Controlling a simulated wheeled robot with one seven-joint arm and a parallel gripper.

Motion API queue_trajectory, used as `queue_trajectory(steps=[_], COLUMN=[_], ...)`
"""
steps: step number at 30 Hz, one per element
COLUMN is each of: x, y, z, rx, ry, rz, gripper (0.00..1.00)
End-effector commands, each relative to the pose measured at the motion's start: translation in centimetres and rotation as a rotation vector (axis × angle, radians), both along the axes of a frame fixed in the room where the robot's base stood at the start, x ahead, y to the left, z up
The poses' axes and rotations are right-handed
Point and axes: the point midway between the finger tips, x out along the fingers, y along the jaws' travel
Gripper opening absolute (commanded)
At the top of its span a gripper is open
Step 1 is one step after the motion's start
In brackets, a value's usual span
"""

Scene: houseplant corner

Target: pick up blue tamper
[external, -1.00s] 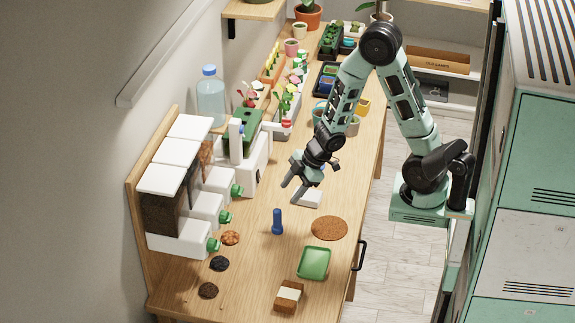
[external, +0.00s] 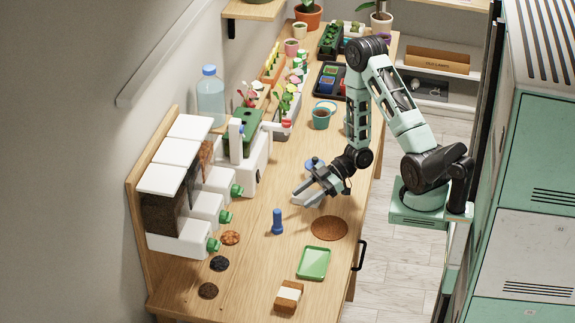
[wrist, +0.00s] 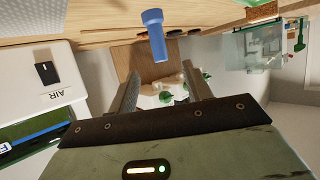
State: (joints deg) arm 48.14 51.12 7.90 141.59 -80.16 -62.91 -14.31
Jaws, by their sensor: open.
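The blue tamper (external: 277,222) stands upright on the wooden bench, left of the round brown mat. In the wrist view the blue tamper (wrist: 155,34) shows beyond the fingers, near the top and roughly between them, and nothing touches it. My gripper (external: 301,198) is open and empty. It is above and to the right of the tamper in the external view, with a clear gap between them. In the wrist view the two fingers of my gripper (wrist: 160,84) are spread apart.
A round brown mat (external: 329,228), a green tray (external: 313,263) and a brown-and-white block (external: 289,296) lie right of and in front of the tamper. White dispensers with green nozzles (external: 205,208) stand on the left. Small dark and orange piles (external: 219,264) lie below them.

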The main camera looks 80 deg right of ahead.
Motion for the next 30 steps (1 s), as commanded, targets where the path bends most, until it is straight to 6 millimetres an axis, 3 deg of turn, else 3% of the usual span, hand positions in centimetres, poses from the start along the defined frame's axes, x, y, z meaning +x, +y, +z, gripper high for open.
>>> queue_trajectory(steps=[6, 24, 30], x=[2.8, 7.2, 7.5], y=[2.8, 6.6, 6.9], z=[-1.4, -3.7, -4.0], rx=[0.001, -0.001, -0.002], ry=[0.001, 0.001, 0.001], rz=[0.003, 0.0, 0.0], gripper=[0.49, 0.49, 0.49])
